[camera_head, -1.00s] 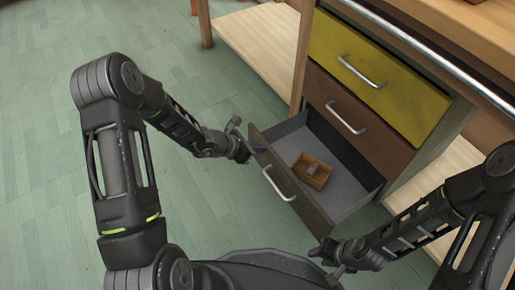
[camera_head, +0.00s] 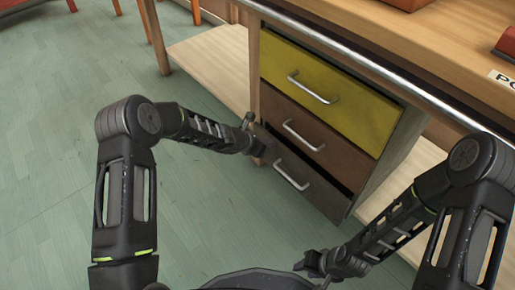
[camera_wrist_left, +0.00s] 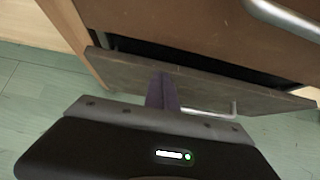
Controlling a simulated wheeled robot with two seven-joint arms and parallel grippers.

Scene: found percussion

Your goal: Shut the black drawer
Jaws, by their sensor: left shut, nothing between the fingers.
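The black drawer (camera_head: 308,186) is the lowest in the cabinet. Its front stands only slightly out, with a narrow dark gap above it in both views. Its inside is hidden. Its metal handle (camera_head: 291,176) also shows in the left wrist view (camera_wrist_left: 234,108), partly covered. My left gripper (camera_head: 268,147) is shut and empty, its fingers (camera_wrist_left: 163,92) against or very near the drawer front (camera_wrist_left: 120,72), left of the handle; exact contact is unclear. My right gripper (camera_head: 312,265) hangs low, apart from the cabinet; its opening is unclear.
Above are a brown drawer (camera_head: 312,125) and a yellow drawer (camera_head: 325,84), both shut, each with a metal handle. The wooden worktop (camera_head: 420,45) with a metal rail overhangs them. A low wooden shelf (camera_head: 215,60) lies left of the cabinet. The green floor in front is clear.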

